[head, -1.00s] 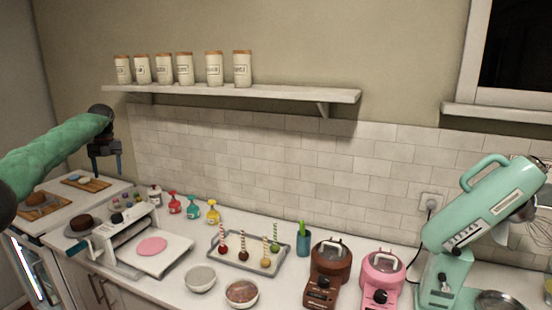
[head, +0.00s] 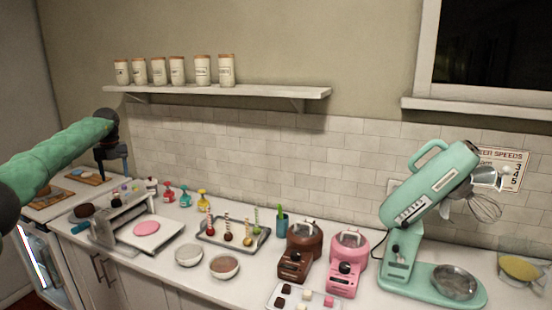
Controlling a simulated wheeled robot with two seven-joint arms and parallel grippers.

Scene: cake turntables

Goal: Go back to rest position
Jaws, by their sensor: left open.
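My left gripper (head: 112,164) hangs at the end of my green-sleeved left arm at the far left. It is open and empty, pointing down, in the air above the left part of the counter. The arm hides part of what lies behind and below it. My right gripper is not in view.
The counter (head: 345,222) holds a dough sheeter (head: 118,222), a tray of cake pops (head: 234,247), two bowls, a brown melting pot (head: 303,243), a pink one (head: 348,252) and a mint stand mixer (head: 428,192). Jars stand on a wall shelf (head: 262,92). The air above the counter's middle is clear.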

